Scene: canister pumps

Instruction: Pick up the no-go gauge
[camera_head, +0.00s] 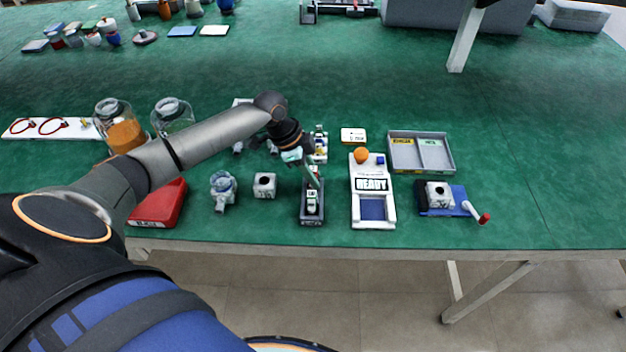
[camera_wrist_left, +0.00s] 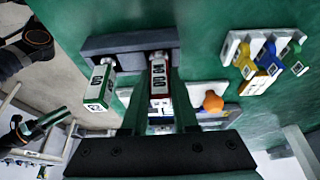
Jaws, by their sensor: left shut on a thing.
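The no-go gauge (camera_wrist_left: 159,78) is a small white block with a red edge and "NO GO" lettering in the left wrist view. My left gripper (camera_wrist_left: 156,112) is shut on it, one finger on each side. The green-edged go gauge (camera_wrist_left: 101,84) is to its left, at the same dark gauge stand (camera_wrist_left: 128,41).
A white "READY" fixture (camera_head: 372,207) with an orange knob stands just right of the stand. A white block (camera_head: 265,185) and a pump part (camera_head: 223,188) are to its left. A grey divided tray (camera_head: 421,170) lies behind right. The table's front edge is close.

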